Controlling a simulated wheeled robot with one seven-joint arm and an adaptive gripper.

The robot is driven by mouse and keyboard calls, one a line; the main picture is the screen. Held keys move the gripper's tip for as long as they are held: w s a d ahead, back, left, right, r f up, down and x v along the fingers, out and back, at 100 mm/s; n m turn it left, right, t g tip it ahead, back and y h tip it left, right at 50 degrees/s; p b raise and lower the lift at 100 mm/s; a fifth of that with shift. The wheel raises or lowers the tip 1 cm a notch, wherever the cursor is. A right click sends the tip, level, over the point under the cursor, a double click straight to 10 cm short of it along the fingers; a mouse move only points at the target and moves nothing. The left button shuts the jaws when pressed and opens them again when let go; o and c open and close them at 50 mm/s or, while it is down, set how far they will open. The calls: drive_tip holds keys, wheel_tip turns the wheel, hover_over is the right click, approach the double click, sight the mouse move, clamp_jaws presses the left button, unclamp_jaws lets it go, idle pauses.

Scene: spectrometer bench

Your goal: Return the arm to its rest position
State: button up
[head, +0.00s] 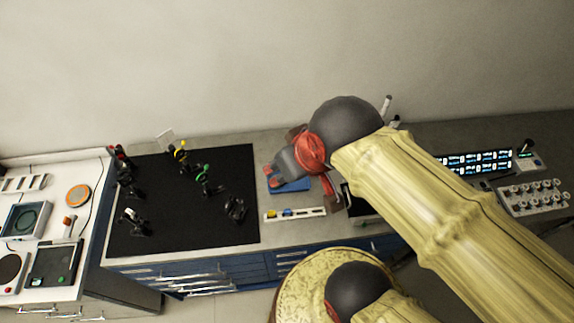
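My arm comes in from the lower right with a yellow bamboo-like link and a dark round joint with a red band at its end. My gripper (275,176) is beyond that joint, over the bench and above or beside a blue block-like item (292,186). The gripper is small and partly hidden by the arm, so whether its fingers are open or shut is not clear. I see nothing plainly held.
A black mat (225,222) with several small optical mounts lies on the bench to the left. A white strip with coloured pieces (295,214) lies near the front edge. A white table (92,165) with instruments stands far left. Lit panels (476,162) and a knob board (534,197) are right.

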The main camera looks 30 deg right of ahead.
wheel_tip(320, 180, down, 23)
drive_tip(key=b, duration=2.2)
drive_tip(key=shift+r+b, duration=0.15)
drive_tip(key=shift+b, duration=0.25)
